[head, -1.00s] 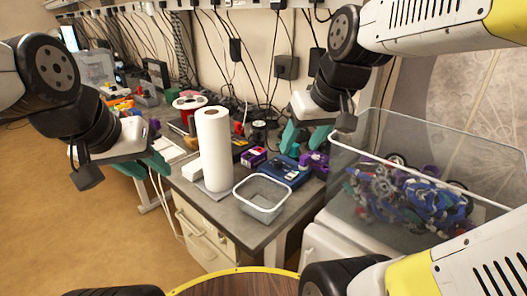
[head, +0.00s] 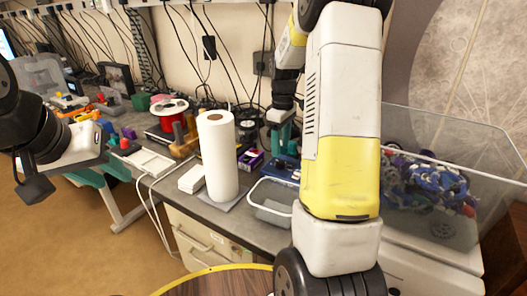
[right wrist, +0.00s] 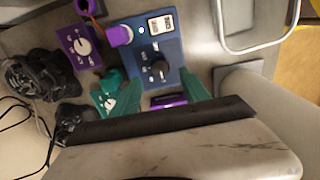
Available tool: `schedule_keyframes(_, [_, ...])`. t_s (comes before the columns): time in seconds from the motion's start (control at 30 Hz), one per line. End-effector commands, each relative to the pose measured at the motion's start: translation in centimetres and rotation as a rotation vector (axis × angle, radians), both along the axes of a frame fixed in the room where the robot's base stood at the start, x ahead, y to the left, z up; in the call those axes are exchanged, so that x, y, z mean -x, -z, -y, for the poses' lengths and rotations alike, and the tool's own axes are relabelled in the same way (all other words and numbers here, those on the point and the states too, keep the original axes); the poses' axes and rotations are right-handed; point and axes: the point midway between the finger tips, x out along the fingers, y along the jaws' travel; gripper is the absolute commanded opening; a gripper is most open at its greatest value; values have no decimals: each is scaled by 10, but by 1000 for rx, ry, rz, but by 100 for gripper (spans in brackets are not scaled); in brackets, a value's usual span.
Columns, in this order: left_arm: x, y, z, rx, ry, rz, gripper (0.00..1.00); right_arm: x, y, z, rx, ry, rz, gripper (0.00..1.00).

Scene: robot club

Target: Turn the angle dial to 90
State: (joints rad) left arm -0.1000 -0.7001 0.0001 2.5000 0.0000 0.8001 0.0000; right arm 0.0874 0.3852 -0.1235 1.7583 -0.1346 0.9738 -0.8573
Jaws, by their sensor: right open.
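A blue box (right wrist: 145,42) with a black knob (right wrist: 158,70) and two white display panels lies below my right gripper (right wrist: 158,80) in the right wrist view. I cannot read the knob's markings. A purple box (right wrist: 78,48) with a white dial lies left of it, and a green box (right wrist: 104,97) with a white dial lies lower left. My right gripper is open, its teal fingers either side of the knob in the picture; contact cannot be told. In the head view the blue box (head: 284,172) is partly hidden behind my right arm.
A paper towel roll (head: 217,157) stands on the bench (head: 215,213) left of the blue box. A clear container (head: 268,208) stands in front, partly hidden by my right arm. A large clear bin (head: 440,165) of parts is at right. Cables hang behind.

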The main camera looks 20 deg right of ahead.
Motion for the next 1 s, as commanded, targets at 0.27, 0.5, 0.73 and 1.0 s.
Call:
schedule_keyframes(0.27, [0,0,0,0,0,0,36,1,44,0,0,1,-1,54])
schedule_keyframes(0.5, [0,0,0,0,0,0,36,0,57,0,0,2,1,54])
schedule_keyframes(0.73, [0,0,0,0,0,0,36,0,57,0,-1,2,2,48])
schedule_keyframes(1.0, [0,0,0,0,0,0,36,0,56,0,-1,2,2,0])
